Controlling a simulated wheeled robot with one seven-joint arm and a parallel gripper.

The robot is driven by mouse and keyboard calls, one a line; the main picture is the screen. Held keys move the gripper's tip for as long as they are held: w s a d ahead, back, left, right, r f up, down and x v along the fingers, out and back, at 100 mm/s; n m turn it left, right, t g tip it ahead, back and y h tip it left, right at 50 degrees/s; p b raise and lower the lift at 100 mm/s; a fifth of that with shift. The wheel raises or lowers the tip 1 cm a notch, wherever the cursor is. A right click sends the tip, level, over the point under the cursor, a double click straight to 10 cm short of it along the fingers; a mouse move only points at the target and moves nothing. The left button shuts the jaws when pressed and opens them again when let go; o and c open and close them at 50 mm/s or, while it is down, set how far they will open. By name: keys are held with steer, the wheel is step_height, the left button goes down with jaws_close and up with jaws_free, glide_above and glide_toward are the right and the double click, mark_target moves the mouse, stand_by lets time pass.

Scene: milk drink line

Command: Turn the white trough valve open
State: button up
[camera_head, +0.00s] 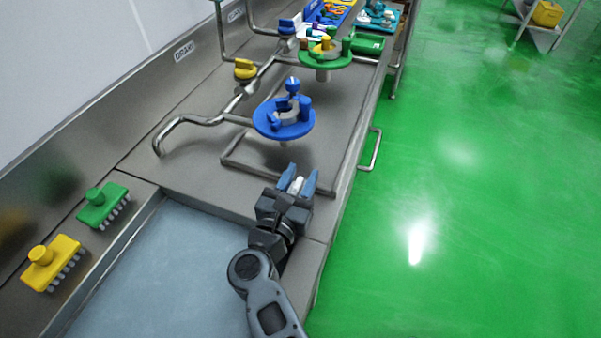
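My gripper (300,178) is above the steel counter near the trough's far right corner, with its two blue-grey fingers apart. A small white piece (297,186) shows between the fingers. I cannot tell whether it is a valve handle or part of my gripper, and the fingers do not clearly close on it. No white valve can be made out for certain. A yellow valve handle (245,69) sits on the pipe beyond the blue round stand, and a blue handle (287,26) is farther back. The trough (170,275) lies at the lower left, partly hidden by my arm.
A blue round stand (266,121) holding parts is just beyond my gripper; a green one (312,57) is farther off. Green (101,206) and yellow (52,262) brushes lie on the left ledge. A bent pipe (190,120) and rail (372,150) stick out.

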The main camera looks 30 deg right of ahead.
steer(key=shift+w+d, duration=0.1)
steer(key=shift+c, duration=0.3)
jaws_close()
